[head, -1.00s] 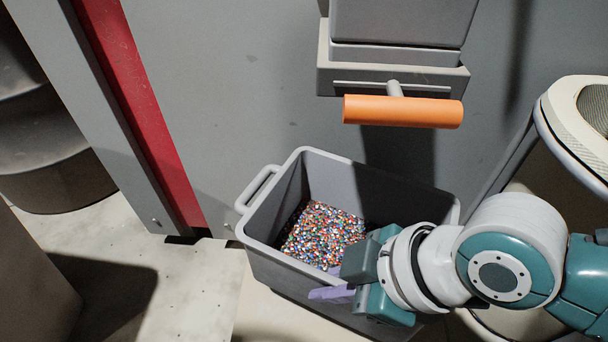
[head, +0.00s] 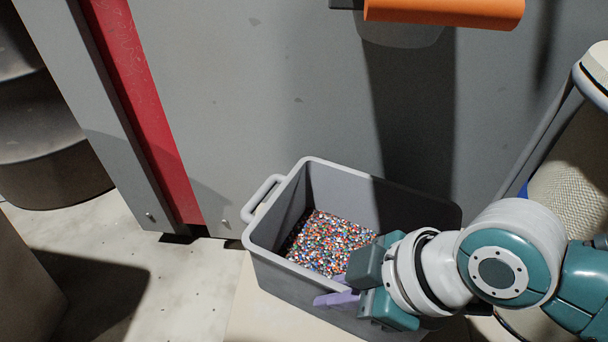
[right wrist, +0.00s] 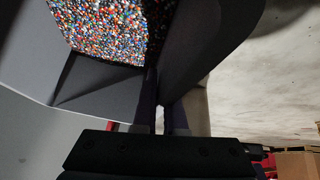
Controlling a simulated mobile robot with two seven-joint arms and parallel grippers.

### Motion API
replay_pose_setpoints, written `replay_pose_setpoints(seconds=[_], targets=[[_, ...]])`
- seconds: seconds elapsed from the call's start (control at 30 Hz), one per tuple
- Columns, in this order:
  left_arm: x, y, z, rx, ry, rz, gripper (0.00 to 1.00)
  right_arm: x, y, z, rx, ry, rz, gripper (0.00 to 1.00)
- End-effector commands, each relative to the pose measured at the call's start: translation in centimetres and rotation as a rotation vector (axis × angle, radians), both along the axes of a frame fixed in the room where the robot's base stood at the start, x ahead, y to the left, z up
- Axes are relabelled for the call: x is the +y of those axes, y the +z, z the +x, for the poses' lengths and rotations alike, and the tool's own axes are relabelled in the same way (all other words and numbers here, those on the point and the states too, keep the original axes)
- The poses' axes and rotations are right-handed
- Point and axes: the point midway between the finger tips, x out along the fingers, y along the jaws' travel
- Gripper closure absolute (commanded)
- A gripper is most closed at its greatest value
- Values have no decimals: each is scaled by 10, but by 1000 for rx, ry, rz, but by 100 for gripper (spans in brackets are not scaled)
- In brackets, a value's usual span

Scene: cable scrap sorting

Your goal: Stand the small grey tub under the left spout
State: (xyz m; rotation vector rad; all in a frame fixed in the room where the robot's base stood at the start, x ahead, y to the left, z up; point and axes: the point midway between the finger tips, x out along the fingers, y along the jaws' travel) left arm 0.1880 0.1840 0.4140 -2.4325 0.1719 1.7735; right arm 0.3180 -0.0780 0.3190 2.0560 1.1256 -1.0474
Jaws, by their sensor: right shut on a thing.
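The small grey tub (head: 277,265) is low in the middle of the head view, with colourful granules (head: 325,240) inside and a loop handle on its left end. My right gripper (head: 340,294) is shut on the tub's near wall, its purple fingers at the rim. In the right wrist view the fingers (right wrist: 160,120) straddle the tub wall (right wrist: 195,50), with the granules beyond. The tub looks roughly upright; whether its base touches anything is hard to tell. My left gripper is out of view.
A grey panel (head: 240,100) with a red strip (head: 140,100) stands behind the tub. A dark rounded container (head: 45,150) is at far left. A pale woven sack-like thing (head: 570,190) is at right. Pale floor (head: 190,290) lies clear left of the tub.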

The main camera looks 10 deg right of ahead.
Motion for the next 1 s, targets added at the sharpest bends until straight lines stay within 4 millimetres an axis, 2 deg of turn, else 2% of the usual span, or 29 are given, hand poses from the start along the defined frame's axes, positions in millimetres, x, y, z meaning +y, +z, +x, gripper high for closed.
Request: replay_pose_setpoints(seconds=[0.07, 0.3, 0.33, 0.6, 0.87, 1.0], targets=[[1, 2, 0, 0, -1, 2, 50, 1, 4, 3, -10, 1, 3, 100], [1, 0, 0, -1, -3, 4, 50, 1, 1, 3, -10, 1, 3, 100], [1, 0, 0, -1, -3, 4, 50, 0, -2, 0, 0, 0, 0, 90], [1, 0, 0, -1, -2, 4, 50, 0, -1, 0, 0, 0, -1, 61], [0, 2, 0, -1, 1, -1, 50, 0, 1, 0, 0, 0, 0, 61], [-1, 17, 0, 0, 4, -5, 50, -6, 17, -4, 1, -1, -3, 61]])
